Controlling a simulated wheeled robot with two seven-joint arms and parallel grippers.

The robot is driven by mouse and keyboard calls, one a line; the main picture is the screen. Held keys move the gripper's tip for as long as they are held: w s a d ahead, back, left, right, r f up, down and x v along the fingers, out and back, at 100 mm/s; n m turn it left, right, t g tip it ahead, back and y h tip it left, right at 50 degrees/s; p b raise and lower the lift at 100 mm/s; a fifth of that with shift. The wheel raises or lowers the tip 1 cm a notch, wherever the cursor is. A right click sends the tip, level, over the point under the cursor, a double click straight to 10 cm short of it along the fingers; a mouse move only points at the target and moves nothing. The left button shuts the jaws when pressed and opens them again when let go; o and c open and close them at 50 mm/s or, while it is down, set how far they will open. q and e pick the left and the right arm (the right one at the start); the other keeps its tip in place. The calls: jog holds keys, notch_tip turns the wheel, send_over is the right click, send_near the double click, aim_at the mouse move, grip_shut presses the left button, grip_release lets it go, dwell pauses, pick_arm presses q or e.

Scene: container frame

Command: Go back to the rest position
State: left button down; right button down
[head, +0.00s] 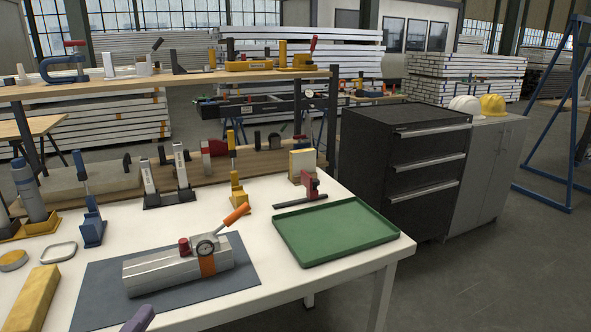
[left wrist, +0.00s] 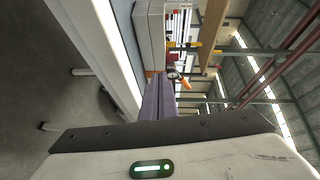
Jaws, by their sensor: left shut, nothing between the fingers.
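My left gripper (head: 138,319) shows only as a purple fingertip at the bottom edge of the head view, in front of the grey mat (head: 84,312). In the left wrist view its purple fingers (left wrist: 158,98) are together, with nothing held. A silver metal block (head: 165,272) with a dial gauge, a red knob and an orange handle (head: 235,216) lies on the mat, beyond the fingertip and apart from it. My right gripper is in neither view.
The white table (head: 262,285) also carries a green tray (head: 335,232) at its right, a yellow block (head: 35,298) at the left and several clamps behind. A wooden shelf (head: 190,80) spans the back. A black drawer cabinet (head: 385,150) stands right of the table, with open floor before it.

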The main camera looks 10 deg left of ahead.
pick_arm(q)
jog(key=s+d+f+n+g+h, duration=0.1)
jog(key=s+d+f+n+g, duration=0.3)
jog(key=f, duration=0.9)
jog(key=s+d+f+n+g+h, duration=0.1)
jog(key=s+d+f+n+g, duration=0.3)
jog(key=s+d+f+n, duration=0.6)
notch_tip(320, 180, down, 3)
jog(key=shift+s+d+r+g+h+p, duration=0.1)
jog(key=shift+s+d+g+h+p, duration=0.2)
jog(key=shift+s+d, duration=0.8)
